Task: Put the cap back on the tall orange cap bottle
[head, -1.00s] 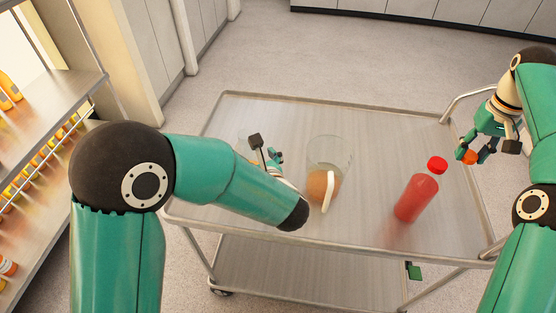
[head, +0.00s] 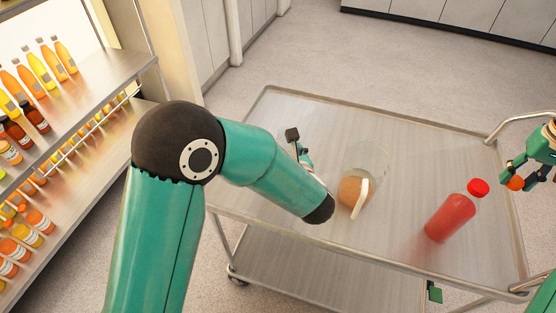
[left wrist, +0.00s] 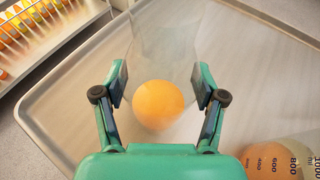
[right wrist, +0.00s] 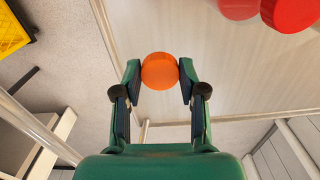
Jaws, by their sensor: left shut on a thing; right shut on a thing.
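The orange cap (right wrist: 160,71) is pinched between the fingertips of my right gripper (right wrist: 160,75). In the head view this cap (head: 515,183) is at the right, held clear of the red bottle. My left gripper (left wrist: 161,88) is shut on a clear, see-through bottle (left wrist: 165,45) with a round orange area, seen from above in the left wrist view; no cap shows on it. In the head view my left forearm hides most of this bottle and the left gripper (head: 304,158). Cap and bottle are well apart.
A metal cart (head: 310,105) carries a clear beaker (head: 355,190) with orange-brown contents and a white handle, and a red bottle (head: 450,218) with a red cap (head: 478,188). A shelf (head: 110,85) of juice bottles stands at the left. The cart's far middle is bare.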

